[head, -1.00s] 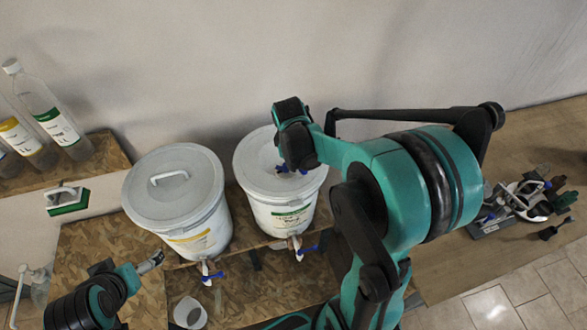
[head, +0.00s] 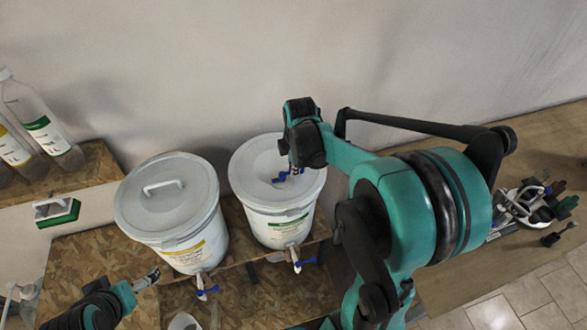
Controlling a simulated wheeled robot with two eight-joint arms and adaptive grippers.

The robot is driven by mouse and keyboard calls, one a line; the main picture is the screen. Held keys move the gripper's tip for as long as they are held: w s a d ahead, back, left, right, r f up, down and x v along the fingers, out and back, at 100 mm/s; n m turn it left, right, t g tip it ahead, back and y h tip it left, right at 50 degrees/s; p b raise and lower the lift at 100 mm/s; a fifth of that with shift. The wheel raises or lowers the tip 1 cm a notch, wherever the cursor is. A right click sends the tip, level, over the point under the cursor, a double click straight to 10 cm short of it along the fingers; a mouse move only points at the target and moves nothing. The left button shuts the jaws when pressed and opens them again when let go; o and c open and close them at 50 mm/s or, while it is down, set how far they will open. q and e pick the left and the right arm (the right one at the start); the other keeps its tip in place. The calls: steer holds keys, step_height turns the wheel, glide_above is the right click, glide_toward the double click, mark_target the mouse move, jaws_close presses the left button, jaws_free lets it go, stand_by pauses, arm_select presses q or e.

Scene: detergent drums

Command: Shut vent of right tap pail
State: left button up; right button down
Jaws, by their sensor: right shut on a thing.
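The right tap pail (head: 290,230) is white with a green-striped label and a pale lid (head: 252,160). A blue vent (head: 279,179) sits on the lid's right part. A blue-handled tap (head: 303,263) is at the pail's lower front. My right gripper (head: 293,171) reaches down over the lid from the right and is shut on the blue vent; the fingers partly hide it. The left tap pail (head: 190,255) has a yellow-striped label and a handled lid. My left gripper (head: 150,278) is low at left, apart from the pails; its jaw opening is unclear.
Clear bottles (head: 45,130) and a green-based brush (head: 57,212) are at the left. Cables and tools (head: 525,205) lie on the bench at the right. My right arm covers the space right of the pail. The wall is close behind.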

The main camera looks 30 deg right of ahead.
stand_by(0.4)
steer(key=c, duration=1.6)
jaws_free()
step_height(320, 180, up, 12)
steer(key=s, duration=0.2)
steer(key=shift+a, duration=0.2)
steer(key=shift+s+f, duration=0.1)
